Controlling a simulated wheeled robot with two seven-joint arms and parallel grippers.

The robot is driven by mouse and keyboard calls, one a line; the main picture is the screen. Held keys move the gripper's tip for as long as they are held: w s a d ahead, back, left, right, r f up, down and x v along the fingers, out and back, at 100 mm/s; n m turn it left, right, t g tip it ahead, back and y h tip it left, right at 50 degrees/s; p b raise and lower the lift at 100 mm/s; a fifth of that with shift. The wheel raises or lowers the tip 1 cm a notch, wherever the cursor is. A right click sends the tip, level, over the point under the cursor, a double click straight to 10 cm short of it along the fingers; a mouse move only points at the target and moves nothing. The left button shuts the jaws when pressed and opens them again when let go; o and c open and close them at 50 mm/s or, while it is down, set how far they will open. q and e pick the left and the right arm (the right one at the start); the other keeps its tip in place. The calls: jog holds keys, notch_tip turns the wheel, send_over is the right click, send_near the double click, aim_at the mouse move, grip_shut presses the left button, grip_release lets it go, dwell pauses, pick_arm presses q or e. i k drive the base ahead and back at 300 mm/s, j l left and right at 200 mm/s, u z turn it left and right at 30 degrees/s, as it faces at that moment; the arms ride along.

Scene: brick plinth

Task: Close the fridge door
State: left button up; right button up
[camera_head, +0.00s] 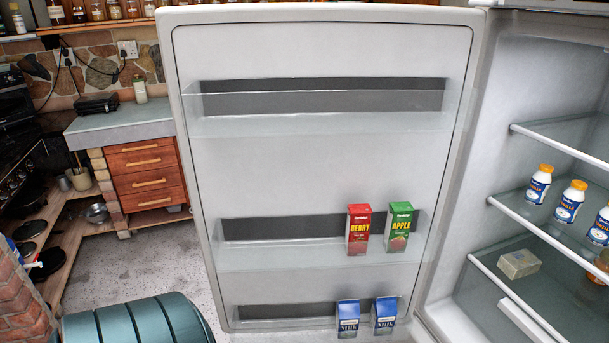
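The fridge door (320,180) stands wide open in the middle of the view, with its inner side facing me. Its hinge side is at the right, next to the fridge interior (505,90). Door shelves hold a red berry carton (358,229), a green apple carton (398,227) and two blue milk cartons (348,318). Neither of my grippers is in view, so I cannot see whether either touches the door.
Fridge shelves at the right hold several white bottles (539,184) and a small pale block (518,264). A teal ribbed object (137,322) stands at bottom left. A drawer cabinet (147,177) stands behind the door's left edge. Grey floor (160,262) shows between them.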

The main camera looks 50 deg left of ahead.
aim_at(287, 116)
jog(key=k+j+z, duration=0.15)
jog(key=j, duration=0.3)
jog(key=k+j+z, duration=0.1)
jog(key=j, duration=0.4)
jog(key=k+j+z, duration=0.15)
jog(key=j, duration=0.25)
jog(key=k+j+z, duration=0.15)
jog(key=k+j, duration=0.15)
jog(key=j, duration=0.15)
jog(key=k+j+z, duration=0.15)
jog(key=j, duration=0.25)
jog(key=j+z, duration=0.15)
jog(key=j, duration=0.25)
jog(key=k+j+z, duration=0.1)
jog(key=j, duration=0.3)
jog(key=k+j+z, duration=0.15)
jog(key=j, duration=0.25)
jog(key=k+j+z, duration=0.15)
jog(key=j, duration=0.2)
jog(key=i+j+z, duration=0.1)
jog(key=j, duration=0.25)
jog(key=i+j+z, duration=0.1)
jog(key=j, duration=0.25)
jog(key=i+j+z, duration=0.1)
jog(key=j, duration=0.25)
jog(key=i+j, duration=0.2)
jog(key=j, duration=0.15)
